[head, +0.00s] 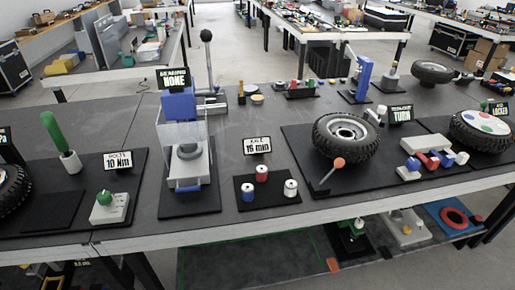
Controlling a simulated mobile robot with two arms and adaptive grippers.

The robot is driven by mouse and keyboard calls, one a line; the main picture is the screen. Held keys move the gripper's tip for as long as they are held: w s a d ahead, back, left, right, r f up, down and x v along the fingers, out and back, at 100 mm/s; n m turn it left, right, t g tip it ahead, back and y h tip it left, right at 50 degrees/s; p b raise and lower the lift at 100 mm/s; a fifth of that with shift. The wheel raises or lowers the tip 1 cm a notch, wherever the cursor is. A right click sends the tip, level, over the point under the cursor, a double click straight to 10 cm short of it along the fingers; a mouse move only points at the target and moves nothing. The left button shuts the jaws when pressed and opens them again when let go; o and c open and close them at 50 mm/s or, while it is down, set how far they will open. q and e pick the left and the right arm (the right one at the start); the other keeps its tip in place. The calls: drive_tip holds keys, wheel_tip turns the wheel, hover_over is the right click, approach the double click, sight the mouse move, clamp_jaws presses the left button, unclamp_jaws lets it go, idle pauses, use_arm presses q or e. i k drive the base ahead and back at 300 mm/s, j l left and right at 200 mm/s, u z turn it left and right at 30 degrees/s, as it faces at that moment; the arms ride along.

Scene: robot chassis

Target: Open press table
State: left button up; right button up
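The press (188,140) stands left of centre on the dark table, on its own black base plate. It has a blue head (179,106), a clear guard box (177,135) around the middle and a tall lever (207,65) with a black ball on top. A grey round part (188,151) sits inside, low down. A blue handle or bar (188,187) is at the front bottom edge. A sign above reads "NONE". Whether the guard is shut or open is hard to tell. Neither of my grippers is in view.
A green-handled tool (60,140) and a dial box (109,207) stand left of the press. Several small spools (262,174) stand right of it. A wheel (346,136) and an orange-knobbed lever (333,169) are further right. Table space directly behind the spools is fairly clear.

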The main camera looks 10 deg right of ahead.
sight(190, 165)
drive_tip(key=i+l, duration=0.75)
drive_tip(key=i, duration=0.25)
